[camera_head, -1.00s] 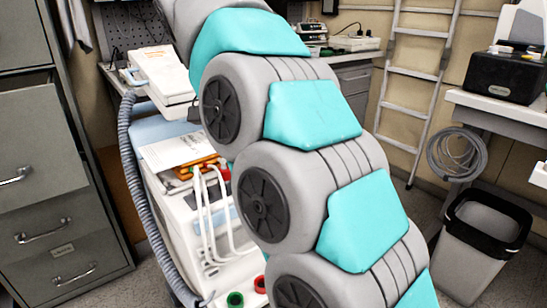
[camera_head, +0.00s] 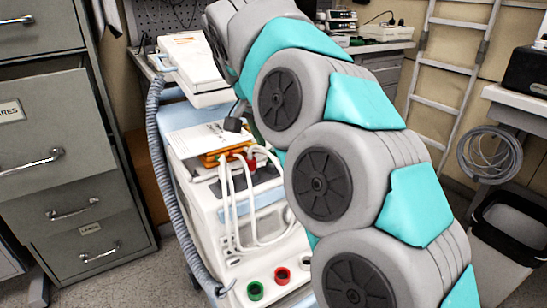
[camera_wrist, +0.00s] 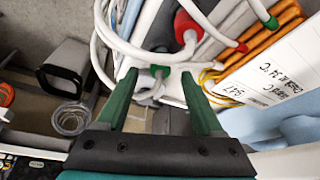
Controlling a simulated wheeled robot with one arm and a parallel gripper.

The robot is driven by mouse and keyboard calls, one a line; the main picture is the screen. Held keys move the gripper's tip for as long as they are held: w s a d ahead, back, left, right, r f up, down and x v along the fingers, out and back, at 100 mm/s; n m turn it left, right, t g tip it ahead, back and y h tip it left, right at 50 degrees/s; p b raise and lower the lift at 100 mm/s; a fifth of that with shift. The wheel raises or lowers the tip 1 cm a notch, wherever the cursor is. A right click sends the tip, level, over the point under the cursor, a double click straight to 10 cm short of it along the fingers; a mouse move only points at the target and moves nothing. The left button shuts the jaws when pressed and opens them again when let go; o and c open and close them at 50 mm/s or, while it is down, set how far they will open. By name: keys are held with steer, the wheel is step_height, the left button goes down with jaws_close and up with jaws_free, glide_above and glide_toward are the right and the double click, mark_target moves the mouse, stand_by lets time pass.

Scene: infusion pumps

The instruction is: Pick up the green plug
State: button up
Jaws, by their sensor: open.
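In the wrist view a green plug (camera_wrist: 160,71) sits on a white hose, between and slightly beyond my fingertips in the picture. My gripper (camera_wrist: 160,84) is open, with one dark green finger on either side of the plug's place in the picture. I cannot tell whether either finger touches it. A second green piece (camera_wrist: 272,22) shows on a hose at the upper right. In the head view my arm hides most of the gripper, and I cannot make out the green plug there.
Red plugs (camera_wrist: 187,28) and white hoses crowd the area around the fingers. The white machine (camera_head: 205,215) has green (camera_head: 255,290), red (camera_head: 282,275) and white sockets in front. A ribbed grey hose (camera_head: 158,180) runs down its left side. A filing cabinet (camera_head: 60,180) stands at left.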

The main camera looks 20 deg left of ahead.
steer(key=shift+x, duration=0.9)
jaws_close()
